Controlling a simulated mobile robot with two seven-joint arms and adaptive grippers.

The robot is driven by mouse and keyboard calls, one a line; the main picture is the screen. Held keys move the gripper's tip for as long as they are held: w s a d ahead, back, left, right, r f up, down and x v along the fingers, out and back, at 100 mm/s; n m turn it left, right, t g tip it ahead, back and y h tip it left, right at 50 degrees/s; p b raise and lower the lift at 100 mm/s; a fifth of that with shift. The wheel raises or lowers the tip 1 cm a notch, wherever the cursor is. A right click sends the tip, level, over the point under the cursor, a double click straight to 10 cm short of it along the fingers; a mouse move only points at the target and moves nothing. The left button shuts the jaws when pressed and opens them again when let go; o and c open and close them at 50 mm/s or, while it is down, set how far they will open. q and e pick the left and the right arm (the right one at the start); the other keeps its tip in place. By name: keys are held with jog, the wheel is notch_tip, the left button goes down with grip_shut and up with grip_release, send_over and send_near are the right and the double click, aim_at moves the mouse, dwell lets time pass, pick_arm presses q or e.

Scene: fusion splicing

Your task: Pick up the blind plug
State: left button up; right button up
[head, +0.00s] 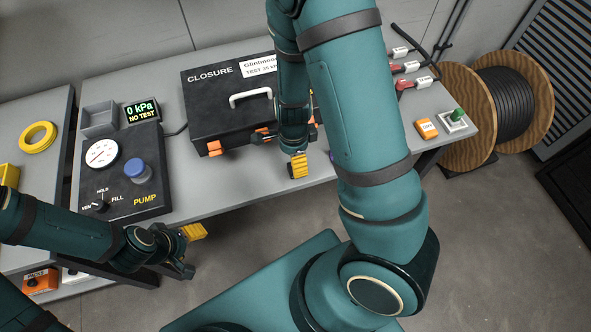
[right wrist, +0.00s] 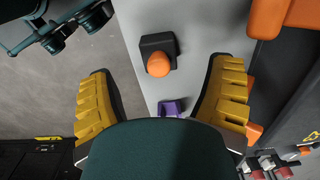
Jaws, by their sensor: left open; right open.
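In the right wrist view an orange round-topped piece (right wrist: 158,64) sits in a black block on the grey table; it looks like the blind plug, but no label shows. My right gripper (right wrist: 165,82) is open and empty, its two yellow-padded fingers on either side of that piece, not touching it. In the head view my right gripper (head: 298,166) is at the table's front edge before the black closure case (head: 222,96), and I cannot make out the orange piece there. My left gripper (head: 187,250) is open and empty, off the front edge of the table.
A purple piece (right wrist: 170,107) lies close to the orange one. The case's orange latches (head: 214,148) are near my right gripper. The pump panel (head: 150,192) stands left. A green knob (head: 457,115) and an orange box (head: 427,128) are at the right end.

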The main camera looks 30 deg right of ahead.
jog(key=f, duration=0.1)
jog(key=f+b, duration=0.1)
jog(key=f, duration=0.1)
jog(key=f+b, duration=0.1)
jog(key=f, duration=0.1)
jog(key=shift+s+d, duration=0.15)
jog(key=shift+d, duration=0.15)
jog(key=shift+f, duration=0.25)
jog(key=c, duration=1.3)
